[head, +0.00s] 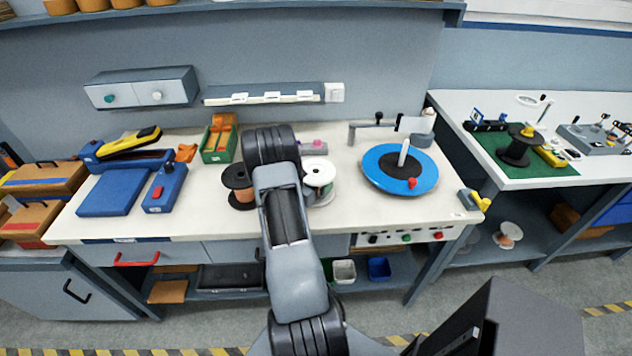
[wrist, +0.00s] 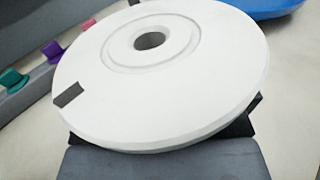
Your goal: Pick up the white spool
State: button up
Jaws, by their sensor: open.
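The white spool (head: 318,170) stands on the workbench just right of my arm's end in the head view, with some green winding below its top flange. In the wrist view the white spool (wrist: 200,85) fills most of the picture, its round flange showing a centre hole and a small dark mark at the left. My gripper (wrist: 163,128) is open, with dark finger parts showing at both sides of the flange's near edge. The flange hides the rest of the fingers, so I cannot tell whether they touch the spool. My arm hides the gripper in the head view.
A dark spool with brown winding (head: 238,183) stands left of my arm. A blue turntable (head: 372,170) with an upright post is to the right. A blue plate (head: 113,192) and a green bin (head: 218,146) are left. The bench front (head: 390,213) is clear.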

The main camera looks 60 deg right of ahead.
jog(key=shift+c, duration=0.5)
jog(key=c, duration=1.2)
jog(key=shift+c, duration=0.5)
jog(key=shift+r, duration=0.2)
